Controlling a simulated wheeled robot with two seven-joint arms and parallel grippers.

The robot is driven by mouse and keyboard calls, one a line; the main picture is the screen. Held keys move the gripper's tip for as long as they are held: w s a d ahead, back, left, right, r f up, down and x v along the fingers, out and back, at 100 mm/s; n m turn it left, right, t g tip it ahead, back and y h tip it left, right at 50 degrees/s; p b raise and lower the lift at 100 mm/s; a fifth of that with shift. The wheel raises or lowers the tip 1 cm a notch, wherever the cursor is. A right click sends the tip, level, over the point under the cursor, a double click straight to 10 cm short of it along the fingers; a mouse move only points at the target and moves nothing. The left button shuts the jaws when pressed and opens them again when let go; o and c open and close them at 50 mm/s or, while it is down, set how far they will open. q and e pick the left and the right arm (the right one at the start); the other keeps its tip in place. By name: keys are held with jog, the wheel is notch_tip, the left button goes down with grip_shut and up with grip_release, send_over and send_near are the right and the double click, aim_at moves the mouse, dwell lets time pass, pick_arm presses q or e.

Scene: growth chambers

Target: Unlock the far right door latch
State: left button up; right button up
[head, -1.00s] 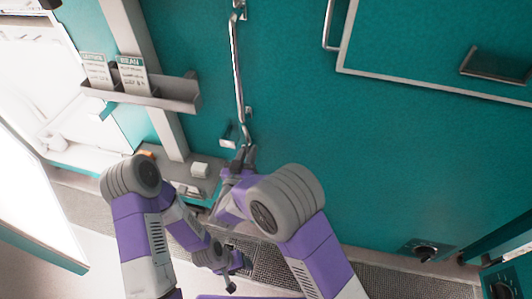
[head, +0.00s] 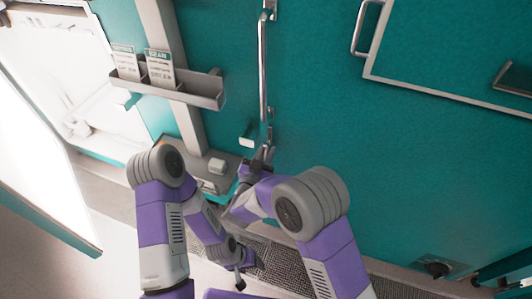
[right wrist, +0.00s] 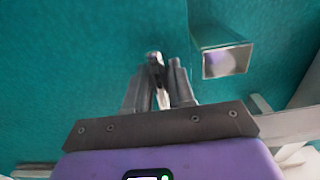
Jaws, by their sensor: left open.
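The door latch is a long metal rod (head: 263,70) upright on the teal door, with a short latch handle (head: 269,134) at its lower end. My right gripper (head: 262,157) is at this handle, and its fingers hide the handle's lower part. In the right wrist view the bright metal handle (right wrist: 161,96) lies between the two grey fingers of my right gripper (right wrist: 163,75), which look closed on it. My left gripper (head: 240,277) is low over the floor grating, open, empty and away from the latch.
A small teal block with a pale end face (head: 247,139) sticks out just left of the handle; it is close by in the right wrist view (right wrist: 226,61). A metal shelf with cards (head: 190,93) is left. A lit open chamber (head: 60,70) lies further left.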

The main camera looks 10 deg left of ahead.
jog(key=o, duration=0.4)
jog(key=s+a, duration=0.1)
jog(key=s, duration=0.6)
jog(key=shift+s+a, duration=0.2)
